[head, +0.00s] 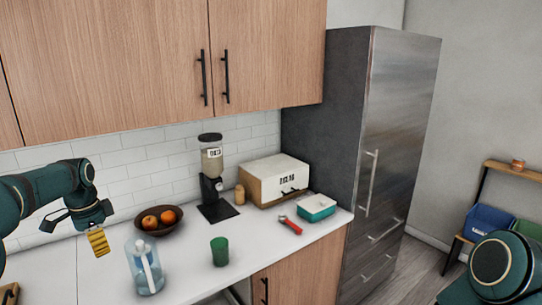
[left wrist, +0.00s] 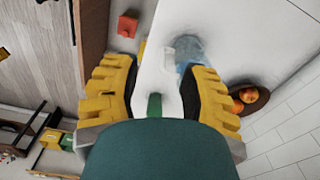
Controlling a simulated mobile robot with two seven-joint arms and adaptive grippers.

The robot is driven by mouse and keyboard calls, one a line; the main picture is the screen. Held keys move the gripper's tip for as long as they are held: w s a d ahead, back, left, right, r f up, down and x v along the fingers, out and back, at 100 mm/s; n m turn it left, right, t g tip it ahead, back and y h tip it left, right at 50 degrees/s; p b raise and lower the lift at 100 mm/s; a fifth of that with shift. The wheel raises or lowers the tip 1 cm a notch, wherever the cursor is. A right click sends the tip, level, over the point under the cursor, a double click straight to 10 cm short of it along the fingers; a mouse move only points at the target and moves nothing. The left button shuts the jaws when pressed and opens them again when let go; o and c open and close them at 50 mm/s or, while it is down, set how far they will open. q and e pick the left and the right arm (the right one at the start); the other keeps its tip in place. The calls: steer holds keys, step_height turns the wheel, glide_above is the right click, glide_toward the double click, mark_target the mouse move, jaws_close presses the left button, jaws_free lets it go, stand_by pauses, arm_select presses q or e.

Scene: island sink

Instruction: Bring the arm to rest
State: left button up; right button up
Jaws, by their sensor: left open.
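My left arm (head: 40,190) comes in from the left, bent over the white countertop. My left gripper (head: 97,242) with yellow ribbed fingers hangs above the counter, left of the fruit bowl. In the left wrist view, the left gripper (left wrist: 160,92) has its two fingers wide apart, with nothing gripped between them. A clear blue jug (head: 147,268) stands on the counter to the right of and nearer than the gripper; it also shows in the wrist view (left wrist: 188,50). My right arm (head: 505,265) shows only as a rounded link at bottom right; its gripper is out of view.
A dark bowl (head: 146,232) of oranges, a dispenser (head: 210,165), a bread box (head: 268,178), a teal container (head: 317,208), a red-handled tool (head: 290,224) and a green cup (head: 220,251) are on the counter. Wooden cupboards (head: 150,60) hang above. A fridge (head: 400,150) stands right.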

arm_select(q)
steer(key=d+f+n+t+h, duration=0.1)
steer(key=d+f+n+h, duration=0.2)
steer(key=d+f, duration=1.7)
steer(key=s+d+f+n, duration=0.3)
steer(key=s+d+f, duration=0.5)
steer(key=d, duration=0.3)
steer(key=s+d+f+n, duration=0.2)
steer(key=s+d, duration=0.1)
steer(key=s, duration=0.3)
steer(key=s+d+f+n, duration=0.2)
steer(key=s+d, duration=0.1)
steer(key=s, duration=0.3)
step_height(320, 180, down, 11)
steer(key=b, duration=1)
steer(key=shift+s+d+r+t+h, duration=0.2)
steer(key=shift+s+d+t+h, duration=0.1)
steer(key=shift+d+h, duration=0.1)
arm_select(e)
step_height(320, 180, down, 11)
steer(key=shift+s+a, duration=0.25)
steer(key=shift+r, duration=0.15)
